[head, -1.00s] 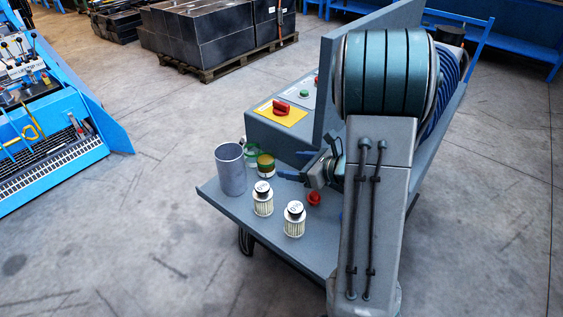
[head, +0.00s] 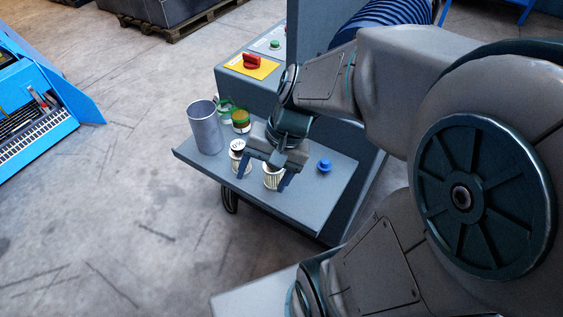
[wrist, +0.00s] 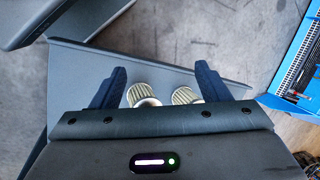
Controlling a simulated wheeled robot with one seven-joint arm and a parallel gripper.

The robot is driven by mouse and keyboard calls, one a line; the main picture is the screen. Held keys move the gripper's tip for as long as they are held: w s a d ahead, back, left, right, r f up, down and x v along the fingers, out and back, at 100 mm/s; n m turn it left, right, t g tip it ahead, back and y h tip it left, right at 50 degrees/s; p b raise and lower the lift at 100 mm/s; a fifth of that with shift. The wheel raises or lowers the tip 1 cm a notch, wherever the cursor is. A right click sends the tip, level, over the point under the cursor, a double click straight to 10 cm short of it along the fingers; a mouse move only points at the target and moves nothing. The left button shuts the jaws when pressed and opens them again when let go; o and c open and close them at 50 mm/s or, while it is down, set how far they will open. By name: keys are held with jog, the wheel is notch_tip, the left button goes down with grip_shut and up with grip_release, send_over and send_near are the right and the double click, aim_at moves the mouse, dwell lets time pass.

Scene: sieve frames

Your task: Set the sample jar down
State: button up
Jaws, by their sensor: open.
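Two small jars stand at the back left of the grey shelf (head: 212,170) in the head view. One is short, amber with a green band (head: 241,123). The other is clear and green (head: 225,107), partly hidden behind the grey cylinder. I cannot tell which is the sample jar. My gripper (head: 264,176) points down over the shelf, right of and in front of both jars. Its blue fingers are spread with nothing held. In the wrist view the open fingers (wrist: 161,80) show on either side of two pale ribbed filters (wrist: 140,92), (wrist: 184,95).
A tall grey cylinder (head: 205,130) stands left of the jars. Two white filters (head: 239,165), (head: 272,181) stand close to the fingers. A blue knob (head: 324,166) is on the right. A control box (head: 245,85) borders the back. The shelf's front right is bare.

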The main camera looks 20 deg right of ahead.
jog(key=d+n+h, duration=0.1)
jog(key=n, duration=0.1)
jog(key=s+d+r+n+t+h, duration=0.1)
jog(key=n+h, duration=0.1)
jog(key=d+r+n+h, duration=0.1)
jog(key=shift+s+d+r+n, duration=0.1)
jog(key=shift+s+d+n, duration=0.15)
jog(key=shift+n, duration=0.15)
